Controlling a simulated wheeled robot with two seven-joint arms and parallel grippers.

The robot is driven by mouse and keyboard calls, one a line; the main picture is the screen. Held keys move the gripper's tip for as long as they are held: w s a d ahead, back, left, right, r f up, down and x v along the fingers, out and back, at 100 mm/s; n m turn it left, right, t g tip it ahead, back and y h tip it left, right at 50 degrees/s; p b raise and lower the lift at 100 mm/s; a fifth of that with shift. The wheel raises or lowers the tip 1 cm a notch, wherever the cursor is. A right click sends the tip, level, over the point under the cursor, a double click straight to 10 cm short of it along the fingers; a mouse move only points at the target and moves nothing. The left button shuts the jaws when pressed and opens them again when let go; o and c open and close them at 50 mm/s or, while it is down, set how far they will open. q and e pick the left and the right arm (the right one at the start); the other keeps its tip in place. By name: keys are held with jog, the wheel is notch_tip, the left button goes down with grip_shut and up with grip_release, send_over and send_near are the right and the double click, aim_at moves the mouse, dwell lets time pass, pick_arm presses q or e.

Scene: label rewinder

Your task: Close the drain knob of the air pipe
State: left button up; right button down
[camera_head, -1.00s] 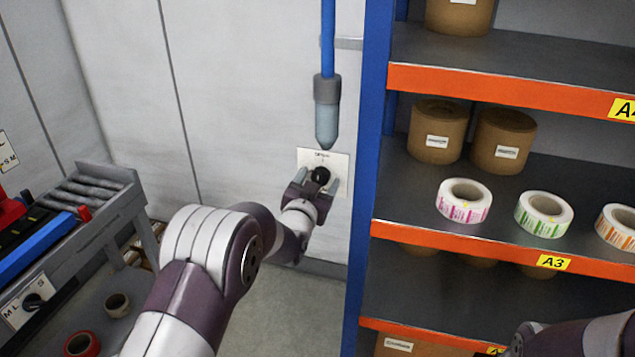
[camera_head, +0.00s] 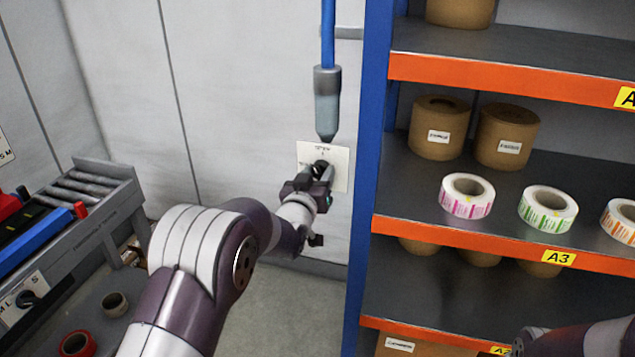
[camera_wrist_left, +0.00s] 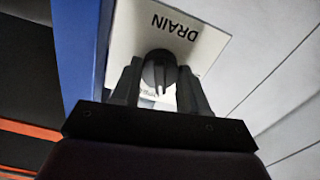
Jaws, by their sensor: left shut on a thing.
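The drain knob (camera_head: 320,168) is a small black knob on a white plate (camera_head: 340,158) on the wall, below the blue air pipe (camera_head: 327,40) with its grey end fitting. In the left wrist view the knob (camera_wrist_left: 159,70) sits between the two fingers, and the plate (camera_wrist_left: 125,40) reads DRAIN, upside down. My left gripper (camera_head: 318,178) is at the plate, shut on the knob, with the fingers on either side of it. In the head view the gripper partly hides the knob and the plate's lettering. My right gripper is not in view.
A shelf rack with a blue post (camera_head: 371,130) and orange edges stands just right of the plate, holding brown rolls and label rolls (camera_head: 466,195). A grey roller machine (camera_head: 100,185) is at the left. The floor between is clear.

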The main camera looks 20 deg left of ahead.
pick_arm(q)
jog(key=n+b, duration=0.2)
jog(key=n, duration=0.1)
jog(key=shift+f+n, duration=0.15)
jog(key=shift+n, duration=0.25)
jog(key=n+b, duration=0.1)
jog(key=n, duration=0.2)
jog(key=shift+n+b, duration=0.3)
jog(key=shift+b, duration=0.05)
jog(key=n+b, duration=0.1)
jog(key=n, duration=0.2)
jog(key=shift+n+b, duration=0.5)
jog(key=shift+n, duration=0.9)
jog(key=o, duration=1.1)
jog(key=shift+c, duration=0.2)
